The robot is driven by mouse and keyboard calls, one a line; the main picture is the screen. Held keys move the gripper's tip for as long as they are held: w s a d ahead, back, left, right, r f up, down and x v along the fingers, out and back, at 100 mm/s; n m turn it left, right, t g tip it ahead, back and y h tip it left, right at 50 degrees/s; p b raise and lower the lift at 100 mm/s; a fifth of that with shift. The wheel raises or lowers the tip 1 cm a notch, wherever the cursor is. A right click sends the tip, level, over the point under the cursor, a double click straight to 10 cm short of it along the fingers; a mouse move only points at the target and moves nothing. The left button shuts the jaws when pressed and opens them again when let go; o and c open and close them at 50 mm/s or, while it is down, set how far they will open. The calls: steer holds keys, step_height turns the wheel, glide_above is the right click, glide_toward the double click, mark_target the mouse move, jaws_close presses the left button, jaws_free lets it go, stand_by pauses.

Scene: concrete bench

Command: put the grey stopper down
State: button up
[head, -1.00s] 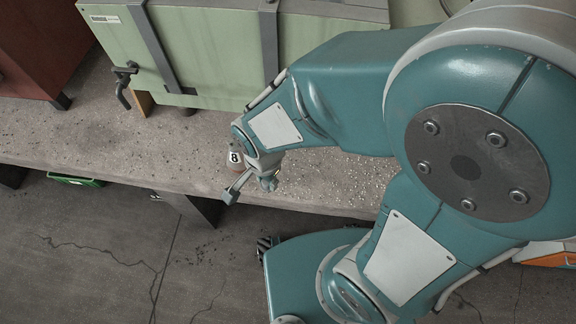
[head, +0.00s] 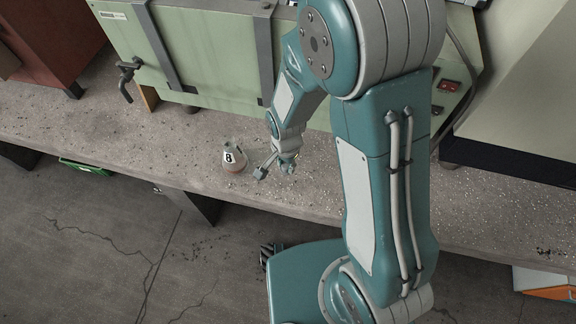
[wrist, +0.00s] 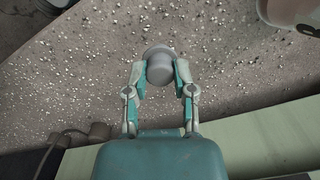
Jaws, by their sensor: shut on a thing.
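My gripper (wrist: 160,72) is shut on the grey stopper (wrist: 159,66), which sits between the two fingertips in the wrist view. Bench surface shows beyond the stopper; I cannot tell whether it touches the bench. In the head view my gripper (head: 273,168) is low over the concrete bench (head: 120,140), just right of a conical flask. The stopper is too small to make out clearly there.
A pale green cabinet (head: 215,50) stands behind. Bare bench lies left of the flask and along the front edge.

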mark_target(286, 168)
steer(key=shift+w+d+f, duration=0.1)
steer(key=shift+w+f, duration=0.65)
steer(key=shift+f, duration=0.3)
steer(key=shift+w+a+f, duration=0.15)
steer(key=shift+a+f, duration=0.05)
steer(key=shift+f, duration=0.05)
steer(key=f, duration=0.3)
steer(key=shift+w+a, duration=0.1)
steer(key=shift+w, duration=0.1)
steer(key=shift+d+f, duration=0.2)
steer(key=shift+f, duration=0.05)
steer(key=shift+d, duration=0.25)
steer(key=shift+a+f, duration=0.1)
steer(key=shift+a, duration=0.05)
steer(key=o, duration=0.8)
steer(key=shift+a, duration=0.25)
steer(key=shift+d, duration=0.2)
